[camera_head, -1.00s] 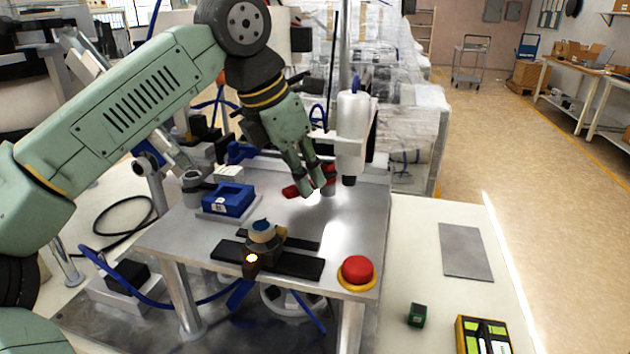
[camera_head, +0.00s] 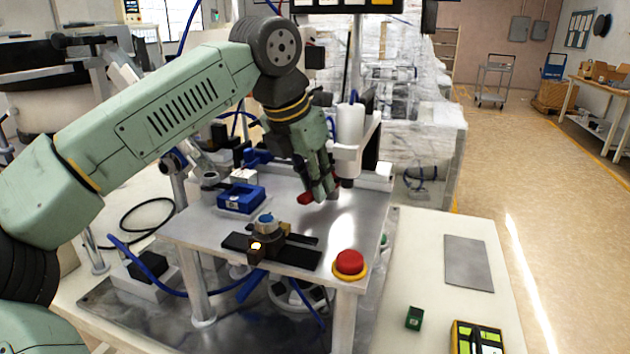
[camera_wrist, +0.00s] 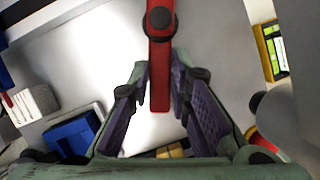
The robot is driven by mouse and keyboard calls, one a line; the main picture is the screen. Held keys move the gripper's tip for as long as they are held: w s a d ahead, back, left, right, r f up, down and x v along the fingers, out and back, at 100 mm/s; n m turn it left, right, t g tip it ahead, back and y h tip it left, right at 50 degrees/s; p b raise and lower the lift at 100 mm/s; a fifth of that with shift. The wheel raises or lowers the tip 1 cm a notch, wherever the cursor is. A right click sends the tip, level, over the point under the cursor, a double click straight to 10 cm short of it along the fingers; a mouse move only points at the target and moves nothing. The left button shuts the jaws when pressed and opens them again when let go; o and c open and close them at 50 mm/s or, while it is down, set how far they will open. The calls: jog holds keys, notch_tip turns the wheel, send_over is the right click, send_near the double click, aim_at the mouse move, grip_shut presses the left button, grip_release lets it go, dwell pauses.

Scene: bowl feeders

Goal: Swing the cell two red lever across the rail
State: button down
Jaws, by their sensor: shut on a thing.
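The red lever (camera_wrist: 160,65) with a dark round pivot shows in the wrist view, running down from the top edge between my fingers. My gripper (camera_wrist: 161,88) has its purple-padded fingers on either side of the lever's free end and is shut on it. In the head view, my gripper (camera_head: 326,194) points down just above the metal table (camera_head: 345,235), close to the white cylinder. A red end of the lever (camera_head: 305,198) shows left of the fingertips there; my fingers hide much of the rest. A rail is hard to make out.
A white cylinder (camera_head: 348,138) on a post stands right behind my gripper. A blue block (camera_head: 241,197) sits to the left. A dark fixture with a blue knob (camera_head: 266,221) and a red button (camera_head: 350,263) stand at the front. Bare metal lies between them and my gripper.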

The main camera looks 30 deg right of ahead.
jog(key=c, duration=1.5)
grip_release()
jog(key=v, duration=1.2)
jog(key=shift+r, duration=0.1)
